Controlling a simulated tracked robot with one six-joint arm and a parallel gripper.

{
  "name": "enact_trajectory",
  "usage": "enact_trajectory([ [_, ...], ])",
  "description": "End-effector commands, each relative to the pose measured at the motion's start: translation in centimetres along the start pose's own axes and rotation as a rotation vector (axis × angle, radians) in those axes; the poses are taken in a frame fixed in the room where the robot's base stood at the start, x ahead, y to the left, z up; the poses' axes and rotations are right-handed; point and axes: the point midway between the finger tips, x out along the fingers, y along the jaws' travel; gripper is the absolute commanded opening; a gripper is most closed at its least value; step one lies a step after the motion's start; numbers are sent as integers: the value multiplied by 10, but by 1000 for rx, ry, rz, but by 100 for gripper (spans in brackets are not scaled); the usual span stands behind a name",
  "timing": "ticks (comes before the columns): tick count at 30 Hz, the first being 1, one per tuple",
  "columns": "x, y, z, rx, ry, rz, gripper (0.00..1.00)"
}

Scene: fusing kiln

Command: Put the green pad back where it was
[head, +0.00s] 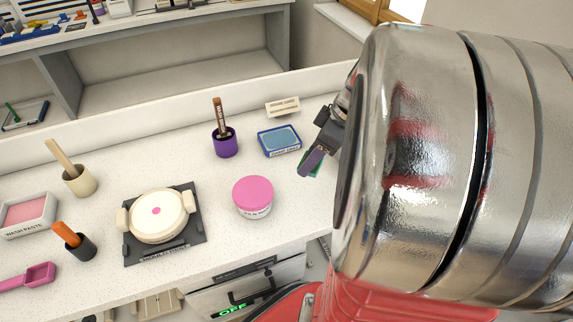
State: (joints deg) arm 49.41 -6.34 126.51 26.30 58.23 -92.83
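A small patch of green (314,170), likely the green pad, shows right at the fingers. Most of it is hidden behind them, so I cannot tell whether it is gripped or lies on the counter. A blue-framed pad in a tray (279,141) lies just left of the gripper. Whether the fingers are open or shut does not show.
A pink-lidded jar (253,197), a purple cup with a brown-handled tool (225,142) and a small cream block (283,106) stand nearby. The round white kiln (158,216) sits on a dark plate (191,238). Left are a wash paste tray (27,215) and cream pot (80,181).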

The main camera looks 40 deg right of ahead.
Motion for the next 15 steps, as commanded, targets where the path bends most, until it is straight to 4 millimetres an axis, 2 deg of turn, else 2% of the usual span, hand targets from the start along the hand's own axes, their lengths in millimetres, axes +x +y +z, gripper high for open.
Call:
enact_trajectory([
  [8, 1, 2, 5, 14, 0, 5, 30],
  [15, 31, 2, 18, 18, -1, 2, 30],
])
